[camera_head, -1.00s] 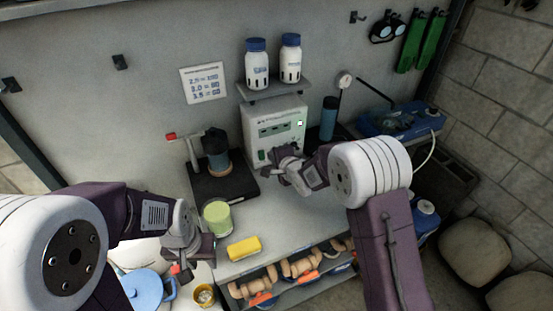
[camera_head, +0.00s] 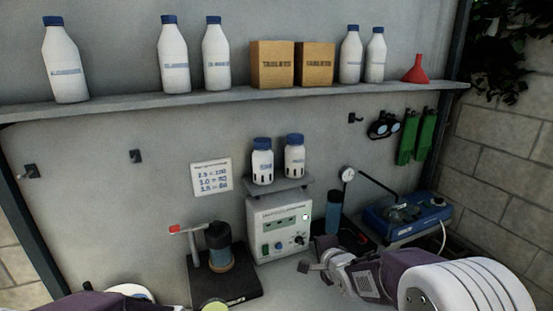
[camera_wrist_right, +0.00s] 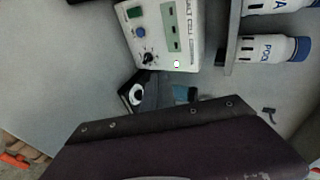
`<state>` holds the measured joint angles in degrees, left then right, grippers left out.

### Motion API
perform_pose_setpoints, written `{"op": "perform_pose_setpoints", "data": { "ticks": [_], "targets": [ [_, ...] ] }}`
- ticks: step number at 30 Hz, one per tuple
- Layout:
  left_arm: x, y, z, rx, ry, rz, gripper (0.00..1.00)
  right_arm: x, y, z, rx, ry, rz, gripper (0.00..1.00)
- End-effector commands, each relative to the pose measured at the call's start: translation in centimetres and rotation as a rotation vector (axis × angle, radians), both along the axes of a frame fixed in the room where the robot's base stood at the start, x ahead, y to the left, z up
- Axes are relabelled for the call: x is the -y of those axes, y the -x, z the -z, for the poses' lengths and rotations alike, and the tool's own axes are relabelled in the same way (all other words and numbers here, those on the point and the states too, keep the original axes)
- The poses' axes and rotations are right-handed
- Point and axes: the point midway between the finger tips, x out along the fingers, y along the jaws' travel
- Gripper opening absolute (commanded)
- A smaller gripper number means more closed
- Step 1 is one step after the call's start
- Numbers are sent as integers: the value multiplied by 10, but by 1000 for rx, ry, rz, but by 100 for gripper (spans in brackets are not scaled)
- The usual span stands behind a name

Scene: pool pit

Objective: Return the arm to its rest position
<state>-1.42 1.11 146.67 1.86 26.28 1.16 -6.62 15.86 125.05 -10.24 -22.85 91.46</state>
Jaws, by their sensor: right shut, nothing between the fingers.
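My right gripper (camera_head: 308,267) is in the head view, in front of the white control box (camera_head: 279,229) and near its lower right corner. It is shut and holds nothing. My right arm reaches in from the lower right of the head view. In the right wrist view, the control box (camera_wrist_right: 168,32) is at the top, and a dark purple part of my own body fills the bottom. A little of my left arm shows at the bottom left of the head view; its gripper is out of the picture.
Two white bottles with blue caps (camera_head: 262,162) stand on a small shelf above the control box. A black stand (camera_head: 225,282) is left of the box, and a blue device (camera_head: 408,215) is right. A long shelf (camera_head: 200,101) holds bottles and cartons.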

Motion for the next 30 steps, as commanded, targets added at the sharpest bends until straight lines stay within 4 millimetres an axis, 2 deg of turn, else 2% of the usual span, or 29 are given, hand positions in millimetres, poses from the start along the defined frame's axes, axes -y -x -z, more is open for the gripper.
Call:
{"op": "perform_pose_setpoints", "data": {
  "ticks": [1,4,5,6,9,12,15,18,30],
  "targets": [
    [0,0,0,0,0,0,36,26,30,13,-81,120,-5,0],
    [0,0,0,0,0,0,36,57,100,53,-291,386,-134,0],
    [0,0,0,0,0,0,36,63,123,65,-358,458,-198,0],
    [0,0,0,0,0,0,36,68,154,81,-447,546,-304,0],
    [0,0,0,0,0,0,36,69,224,112,-623,704,-617,0],
    [0,0,0,0,0,0,36,67,266,126,-703,786,-882,0],
    [0,0,0,0,0,0,36,66,278,127,-704,840,-1031,0],
    [0,0,0,0,0,0,36,66,278,127,-690,866,-1078,0],
    [0,0,0,0,0,0,36,66,277,127,-686,869,-1078,0]
  ]
}}
